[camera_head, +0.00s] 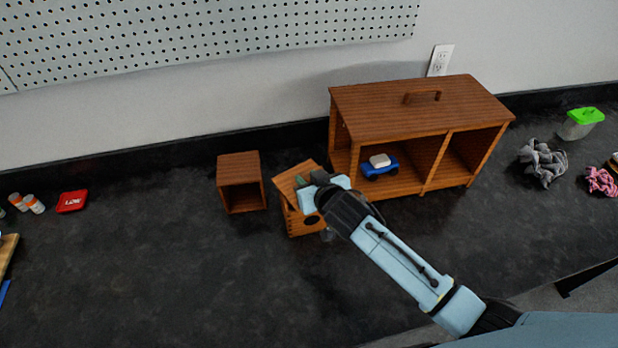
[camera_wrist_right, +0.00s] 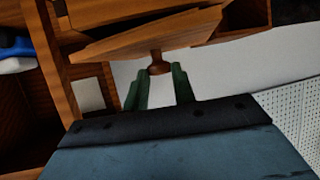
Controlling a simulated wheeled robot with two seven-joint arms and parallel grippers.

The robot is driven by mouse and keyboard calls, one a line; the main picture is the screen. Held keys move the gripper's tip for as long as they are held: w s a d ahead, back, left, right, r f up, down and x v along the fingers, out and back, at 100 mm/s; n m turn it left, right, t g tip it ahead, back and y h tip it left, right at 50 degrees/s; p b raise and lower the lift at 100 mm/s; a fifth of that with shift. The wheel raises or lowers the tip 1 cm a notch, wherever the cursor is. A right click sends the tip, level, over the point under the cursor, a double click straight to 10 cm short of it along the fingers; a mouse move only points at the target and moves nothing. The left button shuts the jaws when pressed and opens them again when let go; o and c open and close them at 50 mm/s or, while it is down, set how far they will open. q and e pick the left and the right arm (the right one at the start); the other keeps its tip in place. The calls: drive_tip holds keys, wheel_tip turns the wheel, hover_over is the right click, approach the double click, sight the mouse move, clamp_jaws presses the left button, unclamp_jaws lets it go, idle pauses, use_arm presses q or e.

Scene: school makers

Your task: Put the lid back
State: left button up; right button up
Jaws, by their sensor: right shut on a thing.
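A wooden lid (camera_head: 288,182) with a small knob sits tilted over the open top of a small wooden box (camera_head: 300,226) with a dark round hole in its front. My right gripper (camera_head: 308,184) is shut on the lid by its knob. In the right wrist view, the lid (camera_wrist_right: 140,42) is beyond the green fingertips (camera_wrist_right: 159,72), with the knob between them. I cannot tell whether the lid touches the box's rim. My arm hides part of the box's right side. My left gripper is not in view.
A small open wooden cube (camera_head: 240,166) stands close left of the box. A larger wooden cabinet (camera_head: 395,118) with a blue toy-like item (camera_head: 379,172) inside stands to the right. Grey cloth (camera_head: 542,162) lies farther right. The dark counter in front is clear.

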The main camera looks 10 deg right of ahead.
drive_tip(key=shift+f, duration=0.2)
drive_tip(key=o, duration=1)
drive_tip(key=shift+r, duration=0.1)
drive_tip(key=shift+r, duration=0.3)
drive_tip(key=p+v, duration=0.1)
drive_tip(key=v, duration=1.1)
